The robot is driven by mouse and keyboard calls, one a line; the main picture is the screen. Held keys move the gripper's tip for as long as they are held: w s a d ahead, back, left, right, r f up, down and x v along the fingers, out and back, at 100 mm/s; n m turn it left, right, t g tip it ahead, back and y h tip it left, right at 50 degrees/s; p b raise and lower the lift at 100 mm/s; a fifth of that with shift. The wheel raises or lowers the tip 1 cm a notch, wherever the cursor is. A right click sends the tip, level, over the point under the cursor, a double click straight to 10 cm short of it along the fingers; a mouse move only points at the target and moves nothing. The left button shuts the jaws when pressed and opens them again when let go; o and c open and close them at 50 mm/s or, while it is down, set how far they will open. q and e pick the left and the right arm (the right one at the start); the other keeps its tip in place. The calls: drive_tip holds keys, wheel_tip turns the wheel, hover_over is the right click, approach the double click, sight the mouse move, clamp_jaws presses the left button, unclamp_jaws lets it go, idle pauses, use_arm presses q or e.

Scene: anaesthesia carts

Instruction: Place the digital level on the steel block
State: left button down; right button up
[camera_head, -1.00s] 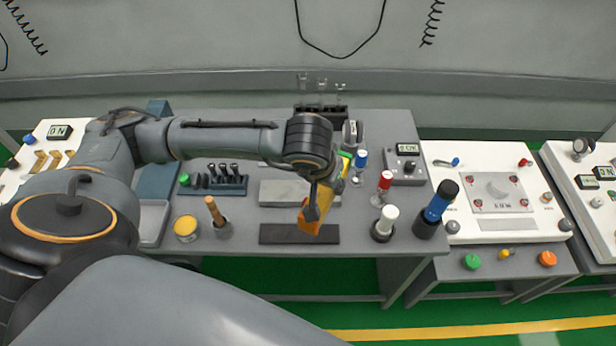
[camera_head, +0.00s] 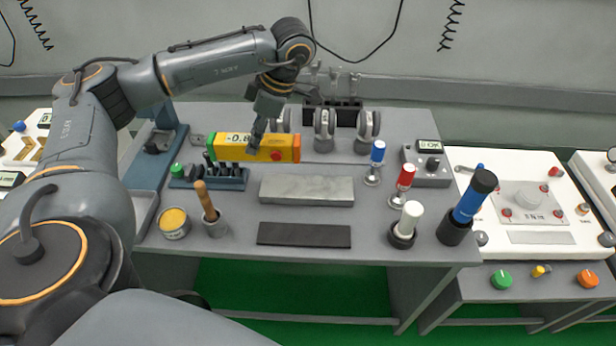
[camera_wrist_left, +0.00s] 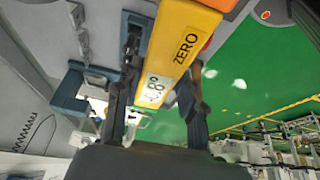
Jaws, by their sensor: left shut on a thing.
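The digital level (camera_head: 283,149) is a long yellow-orange bar with a display, a red button and a green end. My left gripper (camera_head: 256,143) is shut on it and holds it in the air, roughly level, behind and left of the steel block as seen in the head view. The level also shows in the left wrist view (camera_wrist_left: 172,55), with "ZERO" printed on it, between the fingers (camera_wrist_left: 160,90). The steel block (camera_head: 306,190) is a flat grey slab on the bench, with its top bare. My right gripper is not in view.
A dark flat strip (camera_head: 304,235) lies in front of the block. A blue holder (camera_head: 215,178) with black pieces stands left of the block. Red (camera_head: 404,182), blue (camera_head: 376,158) and white-topped (camera_head: 409,221) items stand to the right. Round gauges (camera_head: 325,130) stand behind.

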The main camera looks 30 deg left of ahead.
sight(295, 136)
use_arm(q)
drive_tip(key=w+d+f, duration=0.2)
drive_tip(key=w+d, duration=0.1)
drive_tip(key=w+d+f, duration=0.1)
drive_tip(key=d, duration=0.1)
drive_tip(key=shift+w+d, duration=0.2)
drive_tip(key=shift+w, duration=0.15)
drive_tip(key=w+d+f, duration=0.1)
drive_tip(key=d+f, duration=0.1)
drive_tip(key=f, duration=0.1)
drive_tip(key=w+d+f, duration=0.1)
drive_tip(key=f, duration=0.1)
drive_tip(key=shift+w+f+p, duration=0.2)
drive_tip(key=shift+w+p, duration=0.15)
drive_tip(key=shift+p, duration=0.05)
drive_tip(key=shift+w+f, duration=0.1)
drive_tip(key=shift+f, duration=1.6)
drive_tip(key=shift+f, duration=0.15)
drive_tip(key=c, duration=0.8)
unclamp_jaws()
